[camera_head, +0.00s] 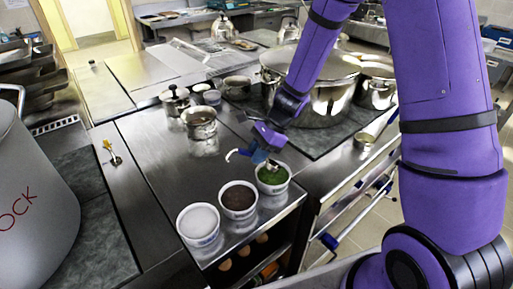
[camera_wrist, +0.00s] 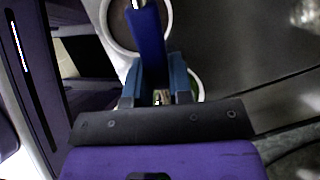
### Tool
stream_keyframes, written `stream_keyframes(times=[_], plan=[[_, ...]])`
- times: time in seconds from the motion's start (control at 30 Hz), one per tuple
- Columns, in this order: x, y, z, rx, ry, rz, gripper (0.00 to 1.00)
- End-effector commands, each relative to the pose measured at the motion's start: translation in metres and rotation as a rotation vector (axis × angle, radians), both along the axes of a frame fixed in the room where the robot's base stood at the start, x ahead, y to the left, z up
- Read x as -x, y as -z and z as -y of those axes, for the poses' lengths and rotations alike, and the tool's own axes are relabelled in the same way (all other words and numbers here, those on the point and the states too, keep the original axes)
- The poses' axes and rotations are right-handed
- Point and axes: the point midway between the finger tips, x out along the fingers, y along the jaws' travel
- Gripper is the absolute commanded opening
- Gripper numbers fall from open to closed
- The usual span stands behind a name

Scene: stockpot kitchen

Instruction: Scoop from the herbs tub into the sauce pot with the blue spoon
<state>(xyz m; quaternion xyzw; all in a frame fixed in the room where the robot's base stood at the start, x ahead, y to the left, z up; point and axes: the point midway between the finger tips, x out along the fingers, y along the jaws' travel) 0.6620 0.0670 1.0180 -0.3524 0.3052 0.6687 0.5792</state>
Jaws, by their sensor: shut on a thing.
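My gripper (camera_head: 263,158) is shut on the blue spoon (camera_wrist: 150,42), right above the herbs tub. The herbs tub (camera_head: 273,188) is a white tub with green contents, the rightmost of three at the counter's front. In the wrist view the spoon's blue handle runs up from between the fingers (camera_wrist: 157,95), across a dark-filled tub, with a metal part at the top edge. A small open steel pot (camera_head: 200,130) with brownish contents, seemingly the sauce pot, stands farther back to the left.
A brown-filled tub (camera_head: 238,211) and a white-filled tub (camera_head: 198,239) stand left of the herbs. A lidded small pot (camera_head: 174,111) and another small pot (camera_head: 237,93) are farther back. A big stockpot (camera_head: 325,103) stands at the back right. The counter between tubs and pot is clear.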

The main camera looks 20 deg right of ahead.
Motion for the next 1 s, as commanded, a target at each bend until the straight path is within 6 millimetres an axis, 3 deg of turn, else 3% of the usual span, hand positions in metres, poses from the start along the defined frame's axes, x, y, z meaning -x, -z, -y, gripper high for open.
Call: stream_keyframes(times=[0.5,1.0], plan=[[0.000,0.042,0.000,0.000,0.002,-0.001,0.00],[0.000,0.050,0.000,0.000,0.001,0.000,0.00]])
